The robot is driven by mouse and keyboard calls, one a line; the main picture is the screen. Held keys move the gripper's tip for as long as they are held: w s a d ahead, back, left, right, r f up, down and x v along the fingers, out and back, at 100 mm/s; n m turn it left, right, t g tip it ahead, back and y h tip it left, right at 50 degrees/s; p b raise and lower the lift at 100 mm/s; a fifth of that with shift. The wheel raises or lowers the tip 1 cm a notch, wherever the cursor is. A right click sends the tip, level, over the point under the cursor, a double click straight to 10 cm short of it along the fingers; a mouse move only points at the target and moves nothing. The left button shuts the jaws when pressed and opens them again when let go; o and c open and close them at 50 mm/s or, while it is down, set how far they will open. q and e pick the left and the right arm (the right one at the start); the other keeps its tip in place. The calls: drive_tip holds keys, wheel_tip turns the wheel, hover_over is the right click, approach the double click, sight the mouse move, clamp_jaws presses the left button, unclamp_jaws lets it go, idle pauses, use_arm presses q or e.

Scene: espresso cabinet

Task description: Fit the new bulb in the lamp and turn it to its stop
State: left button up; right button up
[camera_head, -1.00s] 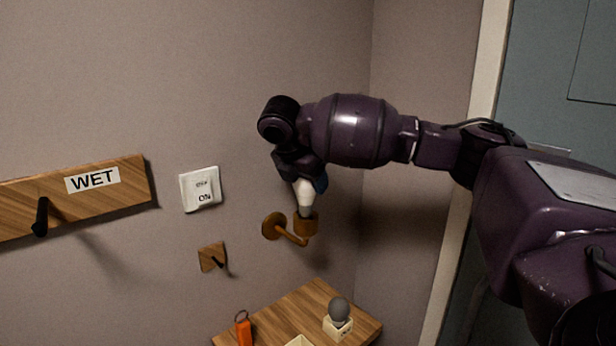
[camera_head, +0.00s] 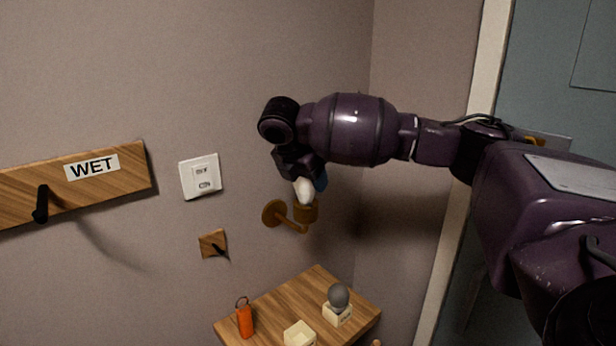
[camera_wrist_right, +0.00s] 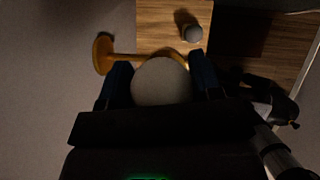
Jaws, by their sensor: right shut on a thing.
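The white bulb (camera_head: 304,190) is in my right gripper (camera_head: 306,180), which is shut on it from above. The bulb's lower end is at the brass lamp's cup-shaped socket (camera_head: 305,213); how deep it sits is hidden. The lamp's round base (camera_head: 274,213) is on the wall, with a short arm to the socket. In the right wrist view, the pale bulb (camera_wrist_right: 160,82) is between the two blue fingers of the right gripper (camera_wrist_right: 160,78), with the lamp's brass arm and base (camera_wrist_right: 102,53) behind it. My left gripper is not in view.
Below is a wooden shelf (camera_head: 275,312) with a grey bulb (camera_head: 338,296) on a pale block (camera_head: 337,316), a cream holder (camera_head: 300,334) and an orange ringed object (camera_head: 245,321). A switch (camera_head: 200,177), a small hook (camera_head: 213,243) and the WET board (camera_head: 135,173) are on the wall.

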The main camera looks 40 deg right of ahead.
idle(0.3)
drive_tip(key=shift+s+m+g, duration=0.1)
drive_tip(key=shift+m+g, duration=0.5)
drive_tip(key=shift+m, duration=0.6)
drive_tip(key=shift+s+m+g, duration=0.1)
drive_tip(key=shift+m+g, duration=0.5)
drive_tip(key=shift+m, duration=0.6)
drive_tip(key=shift+m, duration=0.4)
drive_tip(key=shift+s+m+g, duration=0.1)
drive_tip(key=shift+m+g, duration=0.5)
drive_tip(key=shift+m, duration=0.2)
drive_tip(key=shift+s+a+m+g+y, duration=0.1)
drive_tip(key=shift+m+g+y, duration=0.4)
drive_tip(key=shift+m, duration=0.7)
